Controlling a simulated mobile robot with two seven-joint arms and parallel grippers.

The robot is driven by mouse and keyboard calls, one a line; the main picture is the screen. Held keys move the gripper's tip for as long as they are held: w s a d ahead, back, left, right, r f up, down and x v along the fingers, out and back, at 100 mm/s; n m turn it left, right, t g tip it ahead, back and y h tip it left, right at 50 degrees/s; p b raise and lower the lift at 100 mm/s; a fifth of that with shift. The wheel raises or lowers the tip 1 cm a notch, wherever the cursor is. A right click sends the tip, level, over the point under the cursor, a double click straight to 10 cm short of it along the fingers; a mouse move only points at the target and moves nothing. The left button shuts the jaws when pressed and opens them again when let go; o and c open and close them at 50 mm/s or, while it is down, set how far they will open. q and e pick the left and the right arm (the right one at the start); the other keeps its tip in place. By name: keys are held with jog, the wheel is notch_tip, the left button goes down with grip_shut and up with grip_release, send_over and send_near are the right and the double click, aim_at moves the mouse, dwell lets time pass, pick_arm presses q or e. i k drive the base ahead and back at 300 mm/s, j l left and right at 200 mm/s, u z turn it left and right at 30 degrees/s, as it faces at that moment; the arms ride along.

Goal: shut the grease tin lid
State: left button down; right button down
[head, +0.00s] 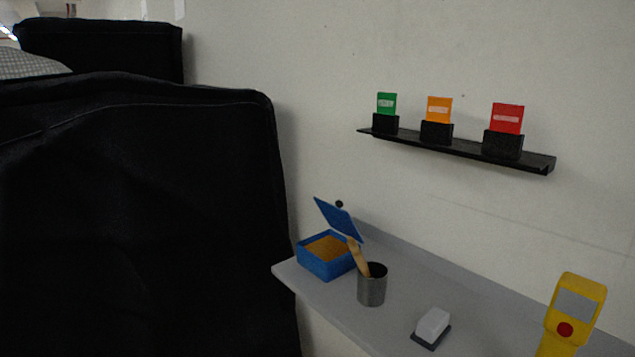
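The grease tin (325,262) is a blue square box at the far left end of a grey shelf, with a brown-orange filling showing inside. Its blue lid (337,216) stands open, tilted up at the back right side of the tin, with a small black knob at its upper edge. A wooden stick in a grey cup overlaps the tin's right corner in the head view. Neither of my grippers is in view.
The grey cup (371,288) stands just right of the tin on the grey shelf (400,270). A white block on a dark base (432,327) and a yellow handheld device (572,310) are farther right. A black covered cart (140,220) fills the left. A black wall rack (460,148) holds coloured cards.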

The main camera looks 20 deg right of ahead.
aim_at(340, 220)
jog(key=i+j+z, duration=0.2)
jog(key=i+z, duration=0.15)
jog(key=z, duration=0.15)
jog(key=i+j+z, duration=0.25)
jog(key=z, duration=0.2)
jog(key=j, duration=0.1)
